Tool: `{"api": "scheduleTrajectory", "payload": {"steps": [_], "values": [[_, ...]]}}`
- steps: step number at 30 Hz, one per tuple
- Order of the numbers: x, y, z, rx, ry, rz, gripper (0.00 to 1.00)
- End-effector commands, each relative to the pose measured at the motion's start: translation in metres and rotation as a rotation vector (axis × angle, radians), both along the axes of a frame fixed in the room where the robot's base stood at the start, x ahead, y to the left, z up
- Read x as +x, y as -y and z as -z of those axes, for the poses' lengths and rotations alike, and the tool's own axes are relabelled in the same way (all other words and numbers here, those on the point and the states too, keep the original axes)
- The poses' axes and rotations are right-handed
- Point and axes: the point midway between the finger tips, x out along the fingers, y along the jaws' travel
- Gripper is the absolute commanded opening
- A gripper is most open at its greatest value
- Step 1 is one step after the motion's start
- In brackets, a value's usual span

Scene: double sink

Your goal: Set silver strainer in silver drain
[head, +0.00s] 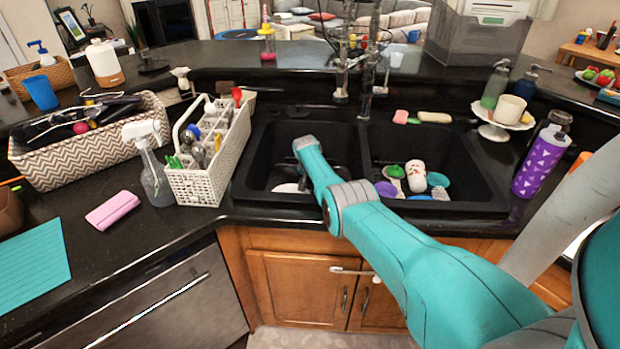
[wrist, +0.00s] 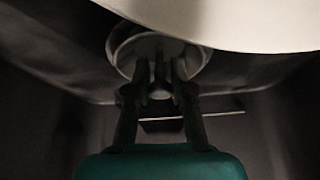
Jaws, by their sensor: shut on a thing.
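In the wrist view my gripper (wrist: 161,84) points at a round, pale grey rimmed piece (wrist: 124,48) on the dark basin floor. Its fingers are shut on a narrow upright part in the middle, which I take to be the silver strainer (wrist: 159,68). The picture is too dark to tell the strainer's rim from the silver drain, or whether the strainer is seated. In the head view my arm reaches down into the left basin (head: 262,150) of the black double sink. My gripper, the strainer and the drain are hidden there.
A large white curved dish (wrist: 240,20) fills the upper right of the wrist view, close to the fingers. A white piece (head: 288,187) shows in the left basin. The right basin holds cups (head: 416,176) and other items. A white utensil caddy (head: 205,175) stands left of the sink.

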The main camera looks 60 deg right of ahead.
Motion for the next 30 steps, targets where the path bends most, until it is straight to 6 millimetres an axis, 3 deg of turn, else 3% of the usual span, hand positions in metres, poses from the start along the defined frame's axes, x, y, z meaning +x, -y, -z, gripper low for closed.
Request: {"api": "scheduleTrajectory", "payload": {"steps": [10, 11, 14, 15, 30], "values": [[0.0, -0.0004, 0.0031, 0.0, 0.0, 0.0, 0.0], [0.0, -0.0004, 0.0031, 0.0, 0.0, 0.0, 0.25], [0.0, -0.0004, 0.0031, 0.0, 0.0, 0.0, 0.5], [-0.0001, -0.0003, 0.0031, 0.0, 0.0, 0.0, 0.52], [-0.0002, -0.0023, -0.0026, -0.001, 0.0, 0.0, 0.52]]}}
